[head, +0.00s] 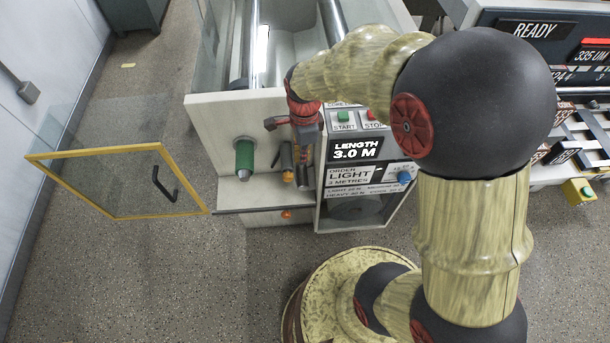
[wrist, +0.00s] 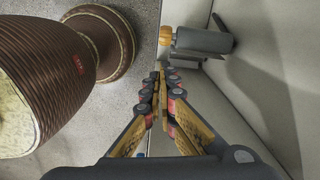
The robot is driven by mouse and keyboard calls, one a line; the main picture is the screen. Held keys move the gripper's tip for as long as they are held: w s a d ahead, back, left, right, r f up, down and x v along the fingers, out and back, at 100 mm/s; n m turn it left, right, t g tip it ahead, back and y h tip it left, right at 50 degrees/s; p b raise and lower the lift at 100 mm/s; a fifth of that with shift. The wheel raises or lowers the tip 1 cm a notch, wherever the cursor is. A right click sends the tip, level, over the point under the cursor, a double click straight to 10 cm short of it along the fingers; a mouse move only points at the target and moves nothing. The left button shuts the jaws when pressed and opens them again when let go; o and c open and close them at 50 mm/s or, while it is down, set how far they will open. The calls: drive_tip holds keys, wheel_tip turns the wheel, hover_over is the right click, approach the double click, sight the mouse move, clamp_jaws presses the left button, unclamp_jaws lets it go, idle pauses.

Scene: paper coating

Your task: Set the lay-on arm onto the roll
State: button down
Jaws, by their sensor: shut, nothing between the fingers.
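The roll (head: 244,158) is a green cylinder with a grey end, sticking out of the machine's pale front panel in the head view. What looks like the lay-on arm (head: 286,158), a dark bar with an orange end, is right of the roll with a gap between them. In the wrist view a grey bar with an orange knob (wrist: 200,41) shows beyond my fingertips, apparently this arm. My gripper (head: 304,184) is just right of it in the head view. In the wrist view its fingers (wrist: 160,75) are together and empty, apart from the bar. The roll is not seen there.
A yellow-framed clear door (head: 115,150) stands open at left. The control panel (head: 355,150) reading 3.0 M is right of my gripper. Floor in front of the ledge is clear.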

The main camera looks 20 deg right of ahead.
sight(292, 176)
wheel_tip(292, 176, down, 10)
drive_tip(key=m+b, duration=0.1)
drive_tip(key=b, duration=0.3)
drive_tip(key=shift+a+m, duration=0.15)
drive_tip(key=shift+m, duration=0.25)
drive_tip(key=shift+w+a+r+h+p, duration=0.25)
drive_tip(key=shift+a+r+h+p, duration=0.25)
drive_tip(key=shift+a+p, duration=0.2)
drive_tip(key=shift+w+a+r+h+p, duration=0.3)
drive_tip(key=shift+a+h+p, duration=0.2)
drive_tip(key=shift+a+p, duration=0.2)
drive_tip(key=w+a+r+h, duration=0.1)
drive_tip(key=w+a, duration=0.1)
drive_tip(key=a, duration=0.4)
drive_tip(key=shift+r+g+p, duration=0.25)
drive_tip(key=shift+g+p, duration=0.1)
drive_tip(key=shift+g, duration=0.05)
drive_tip(key=shift+a, duration=0.1)
